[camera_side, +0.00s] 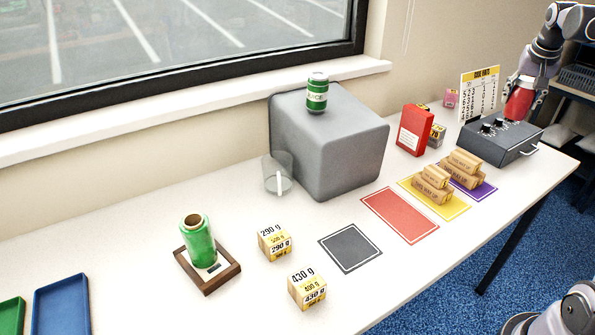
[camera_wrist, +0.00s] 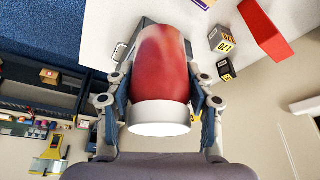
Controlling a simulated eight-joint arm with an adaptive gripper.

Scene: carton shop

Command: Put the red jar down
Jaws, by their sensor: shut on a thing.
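The red jar (camera_side: 519,101) is in my gripper (camera_side: 522,84) at the far right of the table, by the dark grey box with knobs (camera_side: 499,138). In the wrist view the jar (camera_wrist: 162,62) fills the middle, with its white end (camera_wrist: 158,117) toward the camera. Both fingers of my gripper (camera_wrist: 160,92) press on its sides. In the side view the jar looks to be over or just behind the box top; I cannot tell whether it touches the box.
A sign board (camera_side: 480,93) stands beside the box. A red carton (camera_side: 414,130) and stacked wooden blocks (camera_side: 436,184) are nearby. Red (camera_side: 401,215) and dark grey (camera_side: 350,247) mats lie empty. A large grey block (camera_side: 335,145) carries a green can (camera_side: 317,93).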

